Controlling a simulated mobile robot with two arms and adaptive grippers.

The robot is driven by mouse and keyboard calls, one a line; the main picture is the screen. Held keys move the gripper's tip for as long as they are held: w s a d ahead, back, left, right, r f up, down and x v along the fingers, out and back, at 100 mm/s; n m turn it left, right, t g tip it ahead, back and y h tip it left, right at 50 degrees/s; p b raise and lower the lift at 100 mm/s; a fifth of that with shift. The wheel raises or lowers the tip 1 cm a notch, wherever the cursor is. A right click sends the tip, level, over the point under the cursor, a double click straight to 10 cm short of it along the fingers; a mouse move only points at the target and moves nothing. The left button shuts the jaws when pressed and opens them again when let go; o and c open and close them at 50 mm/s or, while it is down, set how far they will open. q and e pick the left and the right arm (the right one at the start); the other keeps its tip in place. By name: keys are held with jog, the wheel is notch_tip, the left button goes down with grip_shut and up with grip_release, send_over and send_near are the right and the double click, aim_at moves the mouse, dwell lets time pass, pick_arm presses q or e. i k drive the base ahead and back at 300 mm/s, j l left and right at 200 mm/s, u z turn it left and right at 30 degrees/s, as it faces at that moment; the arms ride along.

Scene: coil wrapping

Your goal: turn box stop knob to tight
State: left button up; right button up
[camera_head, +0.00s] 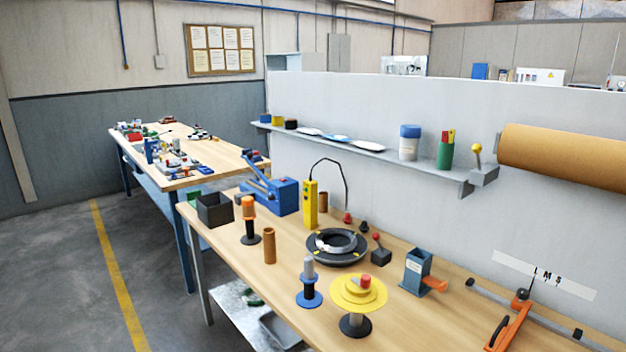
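A thin dark stem rises from the knob. Whether the knob is tight or loose cannot be told. Neither of my grippers is in view.
An orange-handled tool (510,328) lies just in front of the stop. A brown paper roll (565,157) hangs above.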

aim_at(522, 293)
jog(key=k+l, duration=0.15)
jog(key=l, duration=0.15)
jog(key=k+l, duration=0.2)
jog(key=l+u, duration=0.15)
jog(key=l, duration=0.3)
jog(key=k+l+u, duration=0.15)
jog(key=l, duration=0.25)
jog(key=k+l+u, duration=0.1)
jog(key=l, duration=0.3)
jog(key=k+l+u, duration=0.15)
jog(key=l, duration=0.25)
jog(key=k+l+u, duration=0.15)
jog(key=l, duration=0.25)
jog(key=k+l+u, duration=0.15)
jog(key=l, duration=0.2)
jog(key=l+u, duration=0.25)
jog(key=l, duration=0.6)
jog(key=l+u, duration=0.25)
jog(key=l, duration=0.65)
jog(key=k+l+u, duration=0.1)
jog(key=l+u, duration=0.15)
jog(key=l, duration=0.6)
